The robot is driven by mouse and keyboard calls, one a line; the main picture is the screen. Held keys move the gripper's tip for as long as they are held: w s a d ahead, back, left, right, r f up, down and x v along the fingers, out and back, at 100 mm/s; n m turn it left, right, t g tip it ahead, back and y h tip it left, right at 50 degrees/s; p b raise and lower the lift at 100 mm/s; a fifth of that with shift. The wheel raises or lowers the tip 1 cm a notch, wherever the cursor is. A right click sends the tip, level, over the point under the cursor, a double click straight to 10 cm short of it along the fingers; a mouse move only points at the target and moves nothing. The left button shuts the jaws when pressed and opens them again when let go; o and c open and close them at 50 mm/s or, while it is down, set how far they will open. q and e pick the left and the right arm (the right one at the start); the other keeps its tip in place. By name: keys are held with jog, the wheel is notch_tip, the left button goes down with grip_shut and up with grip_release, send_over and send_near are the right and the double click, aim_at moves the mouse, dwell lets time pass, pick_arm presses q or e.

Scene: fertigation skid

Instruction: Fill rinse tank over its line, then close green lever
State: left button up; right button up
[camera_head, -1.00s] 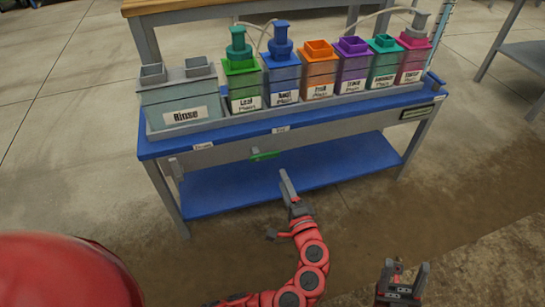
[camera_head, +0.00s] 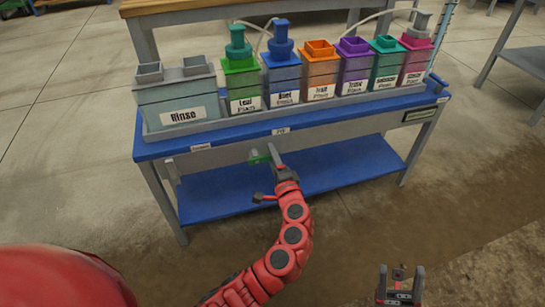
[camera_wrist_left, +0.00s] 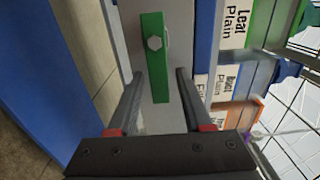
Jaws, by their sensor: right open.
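The rinse tank (camera_head: 200,103) is a grey-topped, pale teal box labelled "Rinse" at the left end of the bench. I cannot make out its fill line or level. The green lever (camera_head: 255,158) is on the bench's front panel, partly hidden by my left gripper (camera_head: 273,153). In the left wrist view the green lever (camera_wrist_left: 154,75) is a flat bar with a bolt, lying along the panel. My left gripper's two fingers (camera_wrist_left: 160,75) are apart, either side of the lever's near end, with gaps showing. My right gripper (camera_head: 401,272) is open and empty at the lower right, away from the bench.
Several coloured, labelled tanks stand right of the rinse tank, including a green one (camera_head: 242,83) and an orange one (camera_head: 318,70). The blue bench (camera_head: 335,118) has a lower shelf (camera_head: 340,165) that looks empty. Free floor lies in front.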

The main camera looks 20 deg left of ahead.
pick_arm(q)
grip_shut()
dwell(1.2)
